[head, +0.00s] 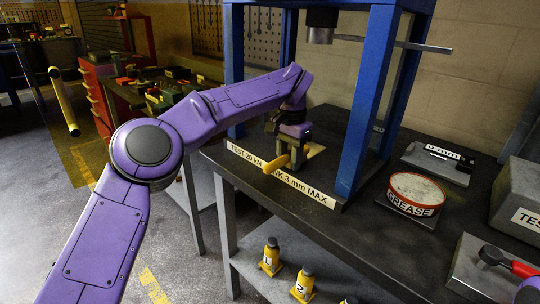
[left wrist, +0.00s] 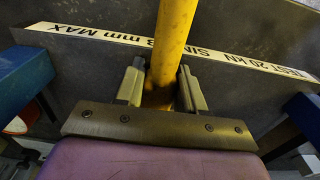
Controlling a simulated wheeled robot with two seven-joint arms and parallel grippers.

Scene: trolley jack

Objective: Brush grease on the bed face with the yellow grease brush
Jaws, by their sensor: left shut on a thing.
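My left gripper (head: 293,163) is shut on the yellow grease brush (head: 275,166), low over the front of the press bed. The yellow handle (left wrist: 174,45) runs between the two fingers (left wrist: 160,92) in the left wrist view. I cannot make out the bristles, or whether the brush touches the bed. The dark bed face (head: 330,158) lies between the blue press posts, behind a white label strip (head: 303,188) along its front edge. The round grease tin (head: 414,192), red-rimmed with a pale top, stands right of the press. My right gripper is not in view.
Blue press posts (head: 370,100) rise beside the arm, with the dark ram (head: 320,25) above. A grey TEST block (head: 520,195) and a small labelled device (head: 440,158) stand at the right. Yellow numbered bottles (head: 271,257) stand on the lower shelf.

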